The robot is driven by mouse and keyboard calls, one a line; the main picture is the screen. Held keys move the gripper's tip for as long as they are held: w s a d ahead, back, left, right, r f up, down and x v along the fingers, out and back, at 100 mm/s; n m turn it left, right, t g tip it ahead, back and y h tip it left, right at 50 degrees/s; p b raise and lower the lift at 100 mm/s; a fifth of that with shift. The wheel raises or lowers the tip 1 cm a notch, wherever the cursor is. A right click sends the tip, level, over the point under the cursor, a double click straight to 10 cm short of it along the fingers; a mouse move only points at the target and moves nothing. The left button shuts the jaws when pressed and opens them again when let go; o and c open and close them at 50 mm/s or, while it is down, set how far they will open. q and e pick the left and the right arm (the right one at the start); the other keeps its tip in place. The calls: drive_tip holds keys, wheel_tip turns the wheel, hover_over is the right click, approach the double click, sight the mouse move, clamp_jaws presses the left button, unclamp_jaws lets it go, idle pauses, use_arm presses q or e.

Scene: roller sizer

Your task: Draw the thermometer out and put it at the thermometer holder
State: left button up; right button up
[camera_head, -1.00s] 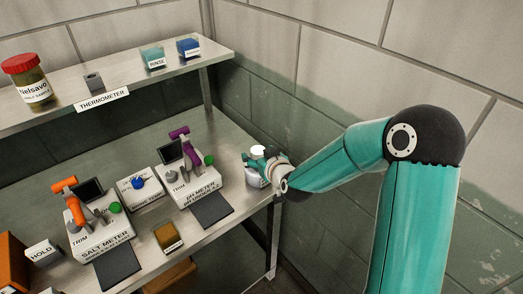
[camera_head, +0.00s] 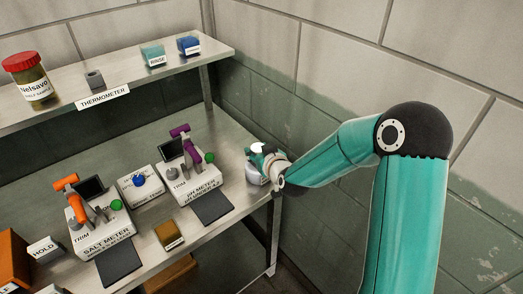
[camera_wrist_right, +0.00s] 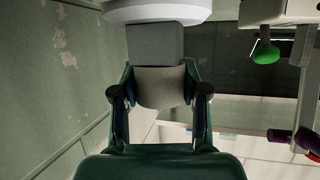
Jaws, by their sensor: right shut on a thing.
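My right gripper (camera_wrist_right: 160,105) is shut on the pale, rounded end of what looks like the thermometer (camera_wrist_right: 160,86). A grey block-shaped part (camera_wrist_right: 155,46) joins the held end to a wide white round piece (camera_wrist_right: 158,12); I cannot tell whether they touch or overlap. In the head view the same gripper (camera_head: 260,160) is at the right end of the bench, over a white jar-like thing (camera_head: 255,176) that it partly hides. The thermometer holder (camera_head: 94,80) is a small grey block with a dark opening, on the upper shelf behind the THERMOMETER label (camera_head: 103,97). My left gripper is not in view.
The pH meter (camera_head: 190,185) with its purple lever stands left of my right gripper, with the salt meter (camera_head: 100,230) farther left. The wall is close on the right.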

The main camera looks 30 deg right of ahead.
sight(258, 147)
drive_tip(key=shift+r, duration=0.1)
wheel_tip(258, 147, up, 8)
drive_tip(key=shift+r, duration=0.2)
wheel_tip(258, 147, up, 12)
drive_tip(key=p, duration=0.4)
drive_tip(key=shift+f, duration=0.25)
